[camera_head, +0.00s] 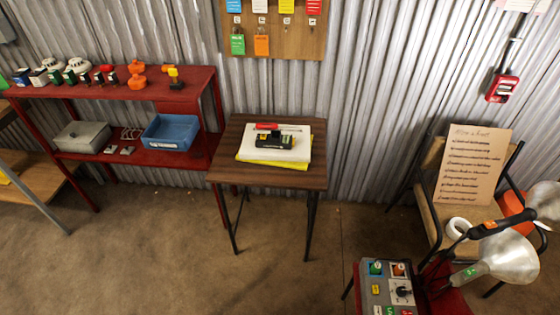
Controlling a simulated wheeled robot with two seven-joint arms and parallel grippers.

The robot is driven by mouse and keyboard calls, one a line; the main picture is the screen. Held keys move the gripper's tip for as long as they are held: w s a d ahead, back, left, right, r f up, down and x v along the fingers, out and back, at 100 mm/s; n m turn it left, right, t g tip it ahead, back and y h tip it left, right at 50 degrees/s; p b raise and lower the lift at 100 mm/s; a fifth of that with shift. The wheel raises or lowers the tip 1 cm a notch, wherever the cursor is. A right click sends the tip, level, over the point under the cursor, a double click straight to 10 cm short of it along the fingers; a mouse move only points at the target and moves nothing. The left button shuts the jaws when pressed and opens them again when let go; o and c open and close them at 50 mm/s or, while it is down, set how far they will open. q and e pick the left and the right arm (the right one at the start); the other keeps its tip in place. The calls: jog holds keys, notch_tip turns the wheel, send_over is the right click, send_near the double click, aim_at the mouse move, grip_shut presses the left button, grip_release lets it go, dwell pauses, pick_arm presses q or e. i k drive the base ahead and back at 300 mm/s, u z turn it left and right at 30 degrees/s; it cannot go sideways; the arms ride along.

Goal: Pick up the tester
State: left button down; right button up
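No object is labelled clearly enough for me to be sure which one is the tester. A black device with green marks (275,141) and a red item (267,126) lie on white and yellow sheets (245,154) on the small wooden table (232,174) in the middle. At the lower right are two pale cone-shaped heads, one with a green mark (508,256) and one at the right edge (545,200), by a black and orange handle (490,227). Neither of my grippers is in view.
A red shelf (110,92) at the left holds detectors, a grey box (82,136) and a blue bin (171,132). A control box (390,290) stands lower right, near a chair with a written board (473,167). The floor in front of the table is clear.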

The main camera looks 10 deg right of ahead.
aim_at(275, 140)
jog(key=u, duration=0.85)
jog(key=i, duration=1.35)
jog(key=z, duration=0.85)
jog(key=i, duration=0.6)
jog(key=z, duration=0.6)
